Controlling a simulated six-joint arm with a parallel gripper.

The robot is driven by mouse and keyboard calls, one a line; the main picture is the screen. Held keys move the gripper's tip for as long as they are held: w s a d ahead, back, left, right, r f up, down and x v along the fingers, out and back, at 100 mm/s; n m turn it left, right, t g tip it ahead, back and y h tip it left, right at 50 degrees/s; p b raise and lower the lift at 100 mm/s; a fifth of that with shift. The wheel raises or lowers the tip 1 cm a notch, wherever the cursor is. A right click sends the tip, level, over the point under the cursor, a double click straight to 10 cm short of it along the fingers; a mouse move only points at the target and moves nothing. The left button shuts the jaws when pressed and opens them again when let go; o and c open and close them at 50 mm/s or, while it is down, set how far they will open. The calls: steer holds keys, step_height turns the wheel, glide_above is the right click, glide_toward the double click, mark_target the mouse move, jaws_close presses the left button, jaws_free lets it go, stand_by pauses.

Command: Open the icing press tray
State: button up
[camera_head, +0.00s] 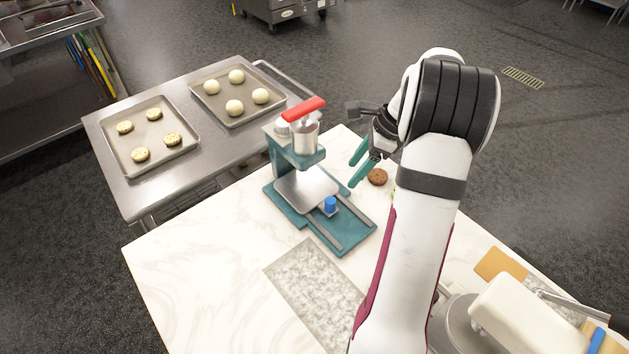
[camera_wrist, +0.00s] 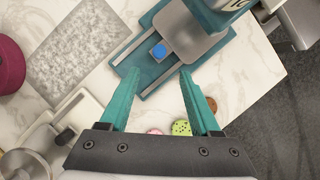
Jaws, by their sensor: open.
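The icing press (camera_head: 293,152) stands on the marble counter, with a teal base, a metal cylinder and a red lever (camera_head: 303,109). Its silver tray (camera_head: 306,188) sits at the head end of the base, and the front stretch of the rails is bare. A blue knob (camera_head: 330,204) is on the tray's front edge; it also shows in the wrist view (camera_wrist: 159,51). My gripper (camera_head: 354,168) is open and empty, with teal fingers, to the right of the press. In the wrist view my gripper (camera_wrist: 160,72) points toward the knob, which appears between and beyond the fingertips, apart from them.
A brown cookie (camera_head: 377,177) lies right of the press; green (camera_wrist: 181,127) and pink (camera_wrist: 154,131) ones show in the wrist view. A grey speckled slab (camera_head: 314,291) lies before the press. Two baking trays (camera_head: 187,144) (camera_head: 205,83) stand on the steel table behind.

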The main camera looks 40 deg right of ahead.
mark_target(331, 200)
steer(key=x, duration=1.3)
steer(key=shift+a, duration=0.1)
jaws_close()
stand_by(0.8)
